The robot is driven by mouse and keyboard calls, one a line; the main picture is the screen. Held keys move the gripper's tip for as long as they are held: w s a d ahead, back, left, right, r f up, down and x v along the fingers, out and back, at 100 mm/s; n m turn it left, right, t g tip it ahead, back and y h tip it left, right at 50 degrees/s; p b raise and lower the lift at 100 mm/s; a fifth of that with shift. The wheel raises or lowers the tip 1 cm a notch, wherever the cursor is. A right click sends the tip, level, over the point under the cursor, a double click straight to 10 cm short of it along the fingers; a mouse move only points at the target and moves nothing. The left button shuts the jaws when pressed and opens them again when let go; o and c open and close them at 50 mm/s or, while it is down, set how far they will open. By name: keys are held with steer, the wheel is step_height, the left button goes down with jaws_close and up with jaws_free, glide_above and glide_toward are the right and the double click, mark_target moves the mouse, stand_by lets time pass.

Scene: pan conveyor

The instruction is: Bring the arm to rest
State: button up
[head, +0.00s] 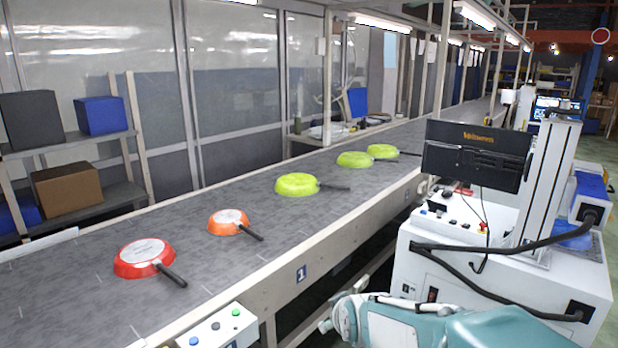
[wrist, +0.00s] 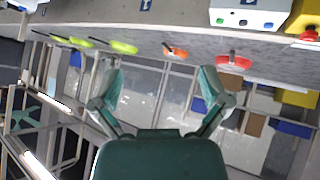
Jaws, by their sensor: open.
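My gripper (wrist: 160,88) is open and empty in the wrist view, its two green fingers spread apart. The wrist picture is upside down, with the conveyor across its top. In the head view my teal and white arm (head: 400,322) is folded low at the bottom, to the right of the conveyor (head: 75,285). The gripper's fingers touch none of the pans. A red pan (head: 140,257), an orange pan (head: 229,221) and several lime green pans (head: 297,184) lie upside down on the belt.
A white machine cabinet (head: 500,270) with a dark monitor (head: 477,155) stands right of the belt, close to my arm. A button box (head: 217,328) sits on the belt's near edge. Shelves with boxes (head: 67,188) stand on the left behind the belt.

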steer(key=s+d+r+m+g, duration=0.1)
steer(key=s+d+m, duration=0.1)
steer(key=s, duration=0.6)
steer(key=s+d+r+m+g+h, duration=0.1)
steer(key=s+d, duration=0.3)
steer(key=s, duration=0.4)
steer(key=s+d+r+m+g+h, duration=0.1)
steer(key=s+d+r+m, duration=0.2)
steer(key=s, duration=0.5)
steer(key=shift+s+d+m+g, duration=0.25)
steer(key=shift+m+g, duration=0.05)
steer(key=shift+m, duration=0.1)
steer(key=shift+r, duration=0.1)
steer(key=shift+c, duration=0.3)
